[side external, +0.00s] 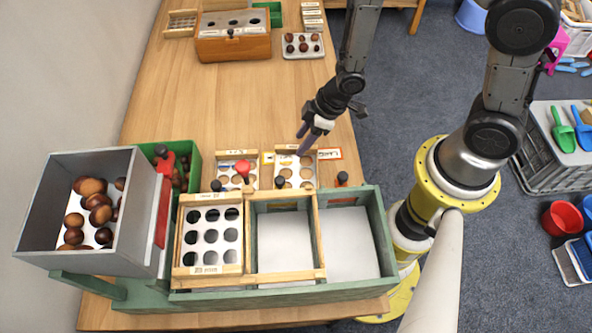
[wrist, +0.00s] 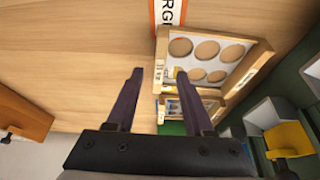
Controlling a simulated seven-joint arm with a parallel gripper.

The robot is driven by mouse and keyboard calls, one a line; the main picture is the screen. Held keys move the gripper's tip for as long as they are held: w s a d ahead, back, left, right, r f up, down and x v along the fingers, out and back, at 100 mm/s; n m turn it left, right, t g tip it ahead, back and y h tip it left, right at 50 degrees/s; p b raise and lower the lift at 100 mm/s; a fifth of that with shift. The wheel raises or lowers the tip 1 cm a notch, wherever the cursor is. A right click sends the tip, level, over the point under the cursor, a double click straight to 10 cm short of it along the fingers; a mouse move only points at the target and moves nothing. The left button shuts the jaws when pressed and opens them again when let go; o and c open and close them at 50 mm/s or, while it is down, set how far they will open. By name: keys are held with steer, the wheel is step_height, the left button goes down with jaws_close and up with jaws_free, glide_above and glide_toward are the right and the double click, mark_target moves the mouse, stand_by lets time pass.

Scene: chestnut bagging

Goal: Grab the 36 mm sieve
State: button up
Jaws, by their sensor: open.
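Two wooden-framed sieves lie on the table behind the green sorting stand: a right one (side external: 306,179) with large round holes and a left one (side external: 225,179) beside a red knob. A third sieve (side external: 211,239), with smaller holes in rows, sits on the stand. The size markings are too small to read, so I cannot tell which is the 36 mm one. My gripper (side external: 301,143) is open and empty, near the far edge of the right sieve.
An orange-edged label (side external: 329,154) lies beside the right sieve. The green stand (side external: 373,230) and a grey hopper of chestnuts (side external: 136,166) fill the front. A wooden box (side external: 233,48) and chestnut tray (side external: 289,53) stand far back. The middle table is clear.

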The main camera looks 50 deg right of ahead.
steer(key=shift+x, duration=1.4)
jaws_close()
